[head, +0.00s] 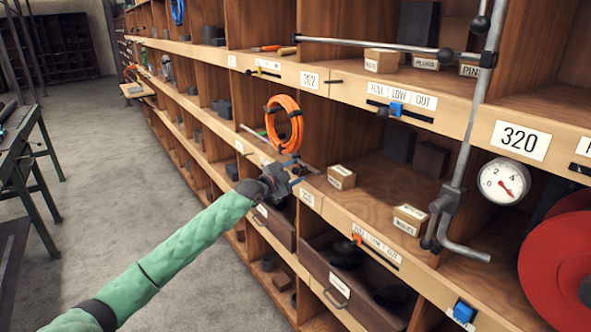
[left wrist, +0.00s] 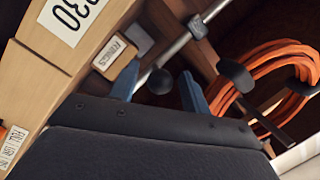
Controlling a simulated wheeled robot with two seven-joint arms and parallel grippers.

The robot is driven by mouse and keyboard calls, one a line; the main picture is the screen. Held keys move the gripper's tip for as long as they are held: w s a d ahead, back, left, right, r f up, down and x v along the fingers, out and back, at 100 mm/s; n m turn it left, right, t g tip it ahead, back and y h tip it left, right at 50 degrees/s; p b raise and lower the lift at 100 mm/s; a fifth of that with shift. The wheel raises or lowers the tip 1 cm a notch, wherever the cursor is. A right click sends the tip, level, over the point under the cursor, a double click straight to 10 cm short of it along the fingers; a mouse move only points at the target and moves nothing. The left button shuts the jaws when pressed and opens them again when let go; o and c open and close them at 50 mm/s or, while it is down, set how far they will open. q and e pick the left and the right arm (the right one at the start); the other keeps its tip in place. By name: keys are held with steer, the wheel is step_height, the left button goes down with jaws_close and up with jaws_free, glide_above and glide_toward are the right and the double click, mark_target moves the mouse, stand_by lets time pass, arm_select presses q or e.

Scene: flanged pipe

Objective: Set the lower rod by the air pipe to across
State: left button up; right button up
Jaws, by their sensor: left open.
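The grey vertical air pipe (head: 472,125) stands at the right, with a bent lower end (head: 465,250) by the shelf edge. A grey upper rod (head: 380,45) runs left from it, nearly level. My left gripper (head: 297,172) is open by the shelf front, left of and well apart from the pipe. In the left wrist view a grey rod (left wrist: 178,48) with a black ball end (left wrist: 160,81) shows between the blue fingers (left wrist: 160,88); I cannot tell whether they touch. I cannot tell whether this is the lower rod. My right gripper is not in view.
An orange hose coil (head: 284,122) hangs close behind my gripper. A small box (head: 341,178) stands just right of it. A gauge (head: 503,181) and a red reel (head: 560,262) are at the right. A drawer (head: 345,280) sits below.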

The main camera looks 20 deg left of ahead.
arm_select(q)
steer(key=shift+w+d, duration=0.1)
steer(key=shift+w, duration=0.15)
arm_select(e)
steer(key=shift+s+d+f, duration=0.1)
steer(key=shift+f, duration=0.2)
arm_select(q)
steer(key=shift+c, duration=0.2)
